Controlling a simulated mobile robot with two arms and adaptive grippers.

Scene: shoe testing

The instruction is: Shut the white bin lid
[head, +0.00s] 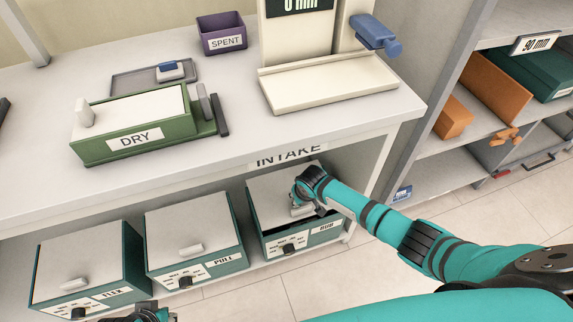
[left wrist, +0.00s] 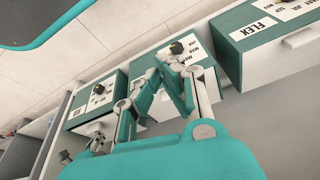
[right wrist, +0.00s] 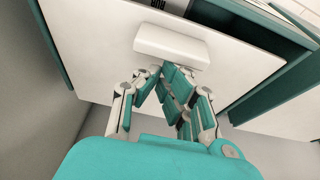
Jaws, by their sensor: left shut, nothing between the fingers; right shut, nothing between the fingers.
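Three teal bins with white lids stand on the shelf under the bench: FLEX (head: 80,270), PULL (head: 190,240) and, at the right, RUB (head: 326,227). The RUB bin's white lid (head: 265,195) stands slightly raised, with a dark gap along its edge. My right gripper (head: 308,205) is shut and empty at this lid, by its handle. In the right wrist view the fingertips (right wrist: 165,70) are just below the white handle (right wrist: 172,45); contact is unclear. My left gripper (head: 150,312) is shut and empty in front of the bins, partly cut off; its fingertips show in the left wrist view (left wrist: 172,82).
The bench top (head: 240,150) above overhangs the bins. It bears a green DRY box (head: 135,135), a purple SPENT bin (head: 222,35) and a white gauge stand (head: 325,85). A shelf unit with orange boxes (head: 495,85) stands at the right. The floor in front is clear.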

